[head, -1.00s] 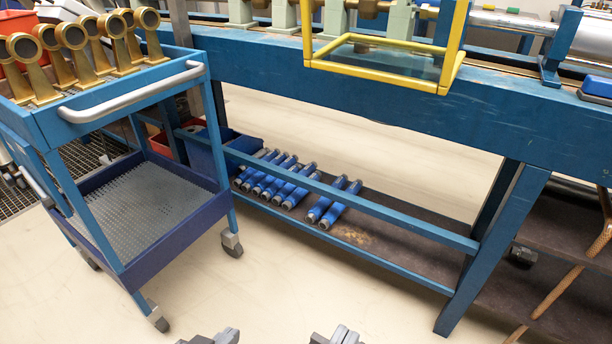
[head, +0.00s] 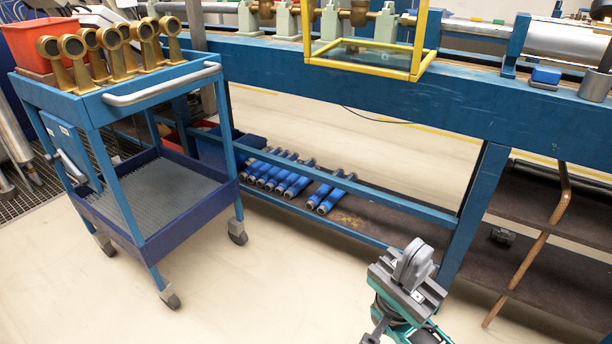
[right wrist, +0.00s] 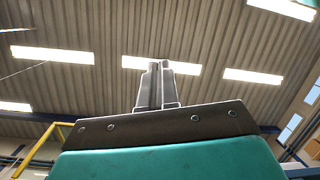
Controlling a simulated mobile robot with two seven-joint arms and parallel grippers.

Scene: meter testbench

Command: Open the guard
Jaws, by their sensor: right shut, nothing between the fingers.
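The guard (head: 420,40) is a yellow frame with clear panels at the front edge of the blue bench. Its lower frame juts out over the bench edge; its top is cut off in the head view. Part of a yellow frame (right wrist: 38,150) also shows at the lower left of the right wrist view. My right gripper (head: 413,262) is in front of the bench, below and apart from the guard. Its fingers are shut and empty, and in the right wrist view they (right wrist: 155,85) point up toward the ceiling. My left gripper is not in view.
A blue trolley (head: 150,95) with brass meters (head: 100,50) and a red bin (head: 35,42) stands at the left. Blue cylinders (head: 290,175) lie on the bench's lower shelf. A copper pipe (head: 540,245) leans at the right. The floor in front is clear.

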